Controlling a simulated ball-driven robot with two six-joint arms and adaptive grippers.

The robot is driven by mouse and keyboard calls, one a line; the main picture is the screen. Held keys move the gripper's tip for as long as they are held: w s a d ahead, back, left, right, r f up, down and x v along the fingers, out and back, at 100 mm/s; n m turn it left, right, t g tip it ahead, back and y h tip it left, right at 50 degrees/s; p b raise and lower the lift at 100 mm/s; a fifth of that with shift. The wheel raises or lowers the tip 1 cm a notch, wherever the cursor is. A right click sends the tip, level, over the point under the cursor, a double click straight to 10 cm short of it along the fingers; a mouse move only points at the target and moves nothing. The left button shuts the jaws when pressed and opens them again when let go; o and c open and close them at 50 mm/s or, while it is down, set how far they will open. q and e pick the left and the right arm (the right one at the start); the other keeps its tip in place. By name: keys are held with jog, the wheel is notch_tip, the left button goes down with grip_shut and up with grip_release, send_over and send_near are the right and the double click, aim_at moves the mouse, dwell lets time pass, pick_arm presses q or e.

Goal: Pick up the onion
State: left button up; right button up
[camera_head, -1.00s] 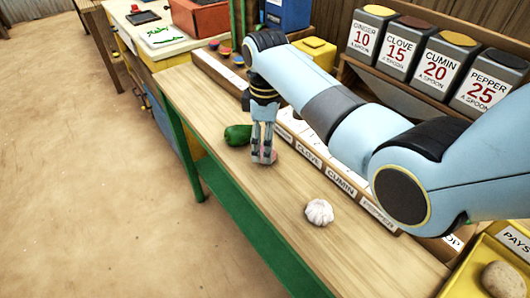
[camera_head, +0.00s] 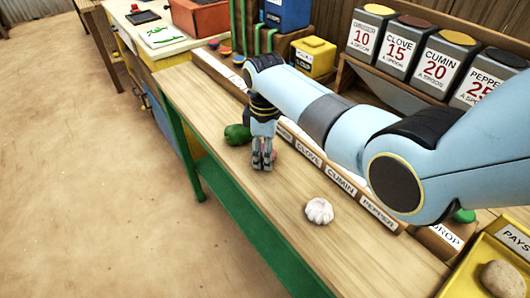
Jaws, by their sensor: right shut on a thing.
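My right gripper (camera_head: 262,163) points down over the wooden counter, shut on the onion (camera_head: 274,155). Only a small pink patch of the onion shows beside the fingers; the rest is hidden behind them. I cannot tell whether it touches the counter. My left gripper is not in view.
A dark green vegetable (camera_head: 237,134) lies close to the left of the right gripper. A garlic bulb (camera_head: 319,211) lies nearer on the counter (camera_head: 290,222). Labelled spice tins (camera_head: 430,62) stand behind my arm. A yellow tray (camera_head: 463,283) with a potato (camera_head: 500,279) is at lower right.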

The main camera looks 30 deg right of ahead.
jog(key=shift+c, duration=0.6)
